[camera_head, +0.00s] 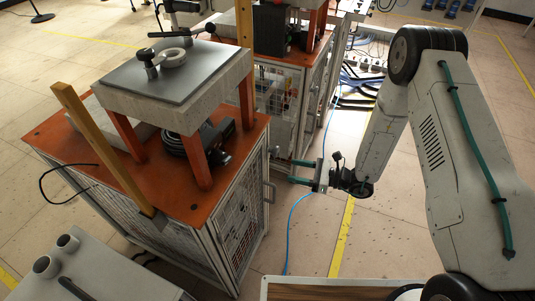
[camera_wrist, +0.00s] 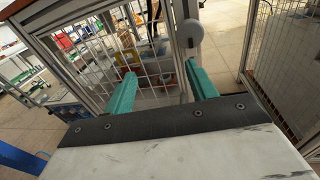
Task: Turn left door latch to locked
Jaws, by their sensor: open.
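My gripper (camera_head: 293,171) is to the right of the orange-topped cabinet in the head view, with its teal fingers pointing left toward it. In the wrist view the gripper (camera_wrist: 160,72) is open, its two fingers apart with nothing between them. A round grey knob (camera_wrist: 190,33), which looks like the door latch, sits on a vertical metal post just beyond the right finger. It appears apart from the fingers. A mesh door panel (camera_wrist: 88,62) fills the left of the wrist view. I cannot tell the latch's turned position.
The orange cabinet top (camera_head: 60,140) carries a grey raised table (camera_head: 190,75) and a leaning wooden post (camera_head: 100,140). Another mesh panel (camera_wrist: 285,50) stands at the right of the wrist view. A blue cable (camera_head: 291,225) crosses the otherwise open floor beside the cabinet.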

